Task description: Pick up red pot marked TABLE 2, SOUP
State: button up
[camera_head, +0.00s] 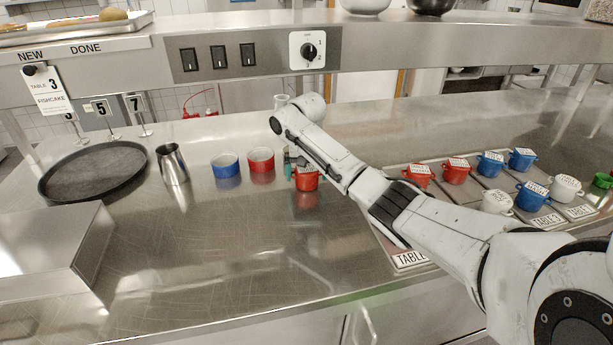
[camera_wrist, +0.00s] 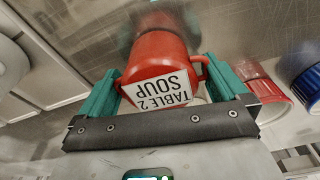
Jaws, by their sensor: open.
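The red pot marked TABLE 2, SOUP (camera_wrist: 160,56) stands on the steel counter with its white label in view. It also shows in the head view (camera_head: 306,181), partly covered by my gripper and arm. My gripper (camera_wrist: 160,85) is open, with one green finger on each side of the pot. In the wrist view the fingers are close to the pot's handles; I cannot tell whether they touch. In the head view my gripper (camera_head: 294,163) is at the pot's upper left side.
A red ramekin (camera_head: 261,159) and a blue ramekin (camera_head: 225,165) stand left of the pot. Further left are a metal cup (camera_head: 172,164) and a black round tray (camera_head: 93,171). More red, blue and white pots stand on marked mats at right. The counter in front is clear.

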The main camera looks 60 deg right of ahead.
jog(key=shift+f, duration=0.1)
jog(key=c, duration=1.2)
